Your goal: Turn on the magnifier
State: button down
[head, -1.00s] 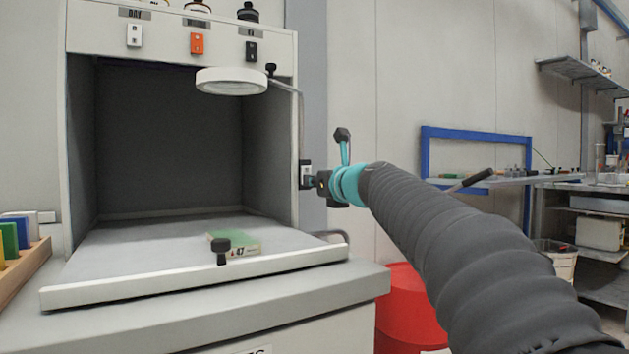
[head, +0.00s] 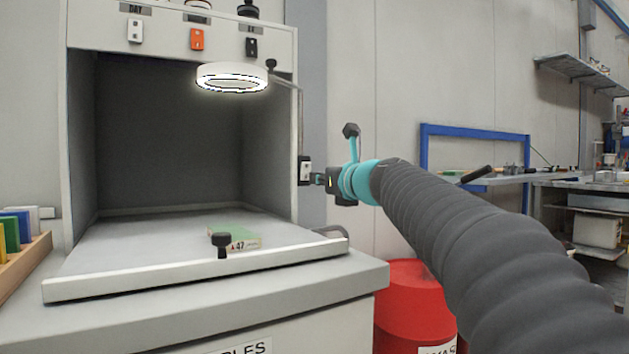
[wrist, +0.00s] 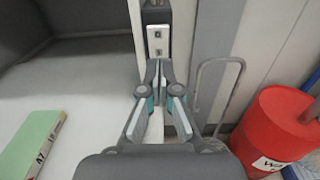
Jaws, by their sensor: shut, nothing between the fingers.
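The round white magnifier (head: 232,78) hangs on its thin arm at the booth's upper right, and its ring is lit bright. A small white switch (head: 305,169) in a dark mount sits on the booth's right front edge. The same switch shows at the top of the wrist view (wrist: 158,40). My gripper (head: 318,180) is shut and empty just right of the switch in the head view. In the wrist view its closed fingertips (wrist: 157,66) point at the switch, just below it. I cannot tell whether they touch it.
The booth's top panel carries white, orange and black switches (head: 197,39). A green box (head: 238,236) lies on the booth floor behind a black knob (head: 221,243). A red drum (head: 415,305) stands right of the cabinet, near a curved grey handle (wrist: 213,70).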

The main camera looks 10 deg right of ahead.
jog(key=v, duration=1.1)
jog(key=shift+s, duration=0.1)
